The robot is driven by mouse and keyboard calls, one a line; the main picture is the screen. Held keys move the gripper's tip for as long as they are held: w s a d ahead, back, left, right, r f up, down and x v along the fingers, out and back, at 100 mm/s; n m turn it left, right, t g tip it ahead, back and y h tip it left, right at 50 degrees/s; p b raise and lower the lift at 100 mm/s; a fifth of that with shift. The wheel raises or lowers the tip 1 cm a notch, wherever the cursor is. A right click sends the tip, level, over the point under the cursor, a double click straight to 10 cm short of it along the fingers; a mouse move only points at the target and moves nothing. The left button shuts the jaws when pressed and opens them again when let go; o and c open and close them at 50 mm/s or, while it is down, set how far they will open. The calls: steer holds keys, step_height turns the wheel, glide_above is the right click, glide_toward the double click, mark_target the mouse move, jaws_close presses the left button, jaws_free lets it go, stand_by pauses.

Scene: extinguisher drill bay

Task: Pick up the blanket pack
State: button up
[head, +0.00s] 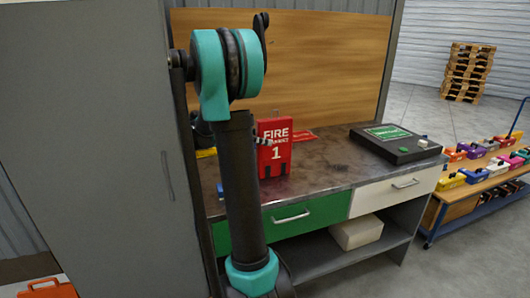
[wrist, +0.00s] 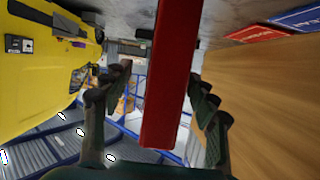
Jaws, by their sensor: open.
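The blanket pack (head: 275,150) is a red, upright box with white lettering "FIRE" and "1", standing on the workbench. My arm passes in front of its left side in the head view. In the wrist view the red pack (wrist: 170,75) shows edge-on, running between the two fingers of my gripper (wrist: 161,78). The gripper is open, with a wider gap on the left side of the pack than on the right. In the head view my gripper is mostly hidden behind my arm; whether a finger touches the pack cannot be told.
The workbench (head: 335,165) has a wooden back panel (head: 320,60). A black case with a green panel (head: 385,144) lies at its right. A yellow case (wrist: 45,65) and flat red (wrist: 262,33) and blue (wrist: 298,17) cards show in the wrist view. A grey cabinet (head: 80,130) stands left.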

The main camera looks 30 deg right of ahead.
mark_target(274, 147)
steer(key=shift+n, duration=0.3)
steer(key=shift+s+d+f, duration=0.15)
steer(key=shift+d+f, duration=1.2)
steer(key=shift+f, duration=0.05)
steer(key=shift+s+d+f, duration=0.15)
steer(key=shift+d+f, duration=1.15)
steer(key=shift+f, duration=0.05)
jaws_close()
